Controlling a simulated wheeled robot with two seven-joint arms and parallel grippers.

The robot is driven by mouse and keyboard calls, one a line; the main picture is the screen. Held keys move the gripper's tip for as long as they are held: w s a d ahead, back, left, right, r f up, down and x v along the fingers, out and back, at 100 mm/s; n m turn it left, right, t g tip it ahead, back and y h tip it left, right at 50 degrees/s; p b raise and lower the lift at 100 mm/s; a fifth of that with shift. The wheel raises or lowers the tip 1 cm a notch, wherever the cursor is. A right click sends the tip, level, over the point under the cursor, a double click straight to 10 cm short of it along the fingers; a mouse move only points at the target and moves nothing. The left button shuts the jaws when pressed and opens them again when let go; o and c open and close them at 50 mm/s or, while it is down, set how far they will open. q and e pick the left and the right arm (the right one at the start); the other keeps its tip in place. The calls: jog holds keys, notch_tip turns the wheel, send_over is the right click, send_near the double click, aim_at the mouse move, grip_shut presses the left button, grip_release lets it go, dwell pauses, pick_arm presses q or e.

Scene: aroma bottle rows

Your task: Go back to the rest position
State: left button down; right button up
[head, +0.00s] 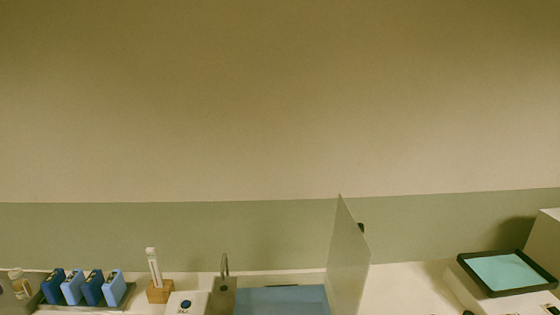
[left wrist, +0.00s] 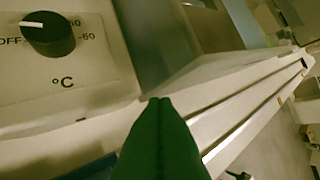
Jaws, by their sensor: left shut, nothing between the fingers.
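My left gripper (left wrist: 160,104) shows in the left wrist view as green fingers closed together with nothing between them. It is beside a white panel (left wrist: 98,82) with a black dial (left wrist: 48,34), marked OFF, 60 and °C. Neither gripper shows in the head view. My right gripper is in neither view.
A wooden stand (head: 160,292), a blue basin (head: 280,300), an upright panel (head: 348,255) and a black-framed tray (head: 470,279) stand along the counter. The wall (head: 280,100) above is bare.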

pick_arm(q)
jog(key=s+d+f+m+g+y, duration=0.1)
jog(key=s+d, duration=0.3)
jog(key=s, duration=0.3)
jog(key=s+d+f+m, duration=0.1)
jog(key=s+d+f, duration=0.1)
jog(key=s+d, duration=0.35)
jog(key=s+a+r+n+y, duration=0.1)
jog(key=s+a+r+y, duration=0.2)
jog(key=s, duration=0.4)
jog(key=s+a+r+n+y, duration=0.15)
jog(key=s+a, duration=0.25)
jog(key=s, duration=0.4)
notch_tip(320, 180, down, 30)
jog(key=s+g+b, duration=0.1)
jog(key=b, duration=0.2)
jog(key=s+a+f+g+b, duration=0.1)
jog(key=s+a+f, duration=0.1)
jog(key=s+f, duration=1.4)
jog(key=shift+a+f+m+g+y, duration=0.15)
jog(key=shift+a+m+g+y, duration=0.15)
jog(key=shift+a+m+y, duration=0.1)
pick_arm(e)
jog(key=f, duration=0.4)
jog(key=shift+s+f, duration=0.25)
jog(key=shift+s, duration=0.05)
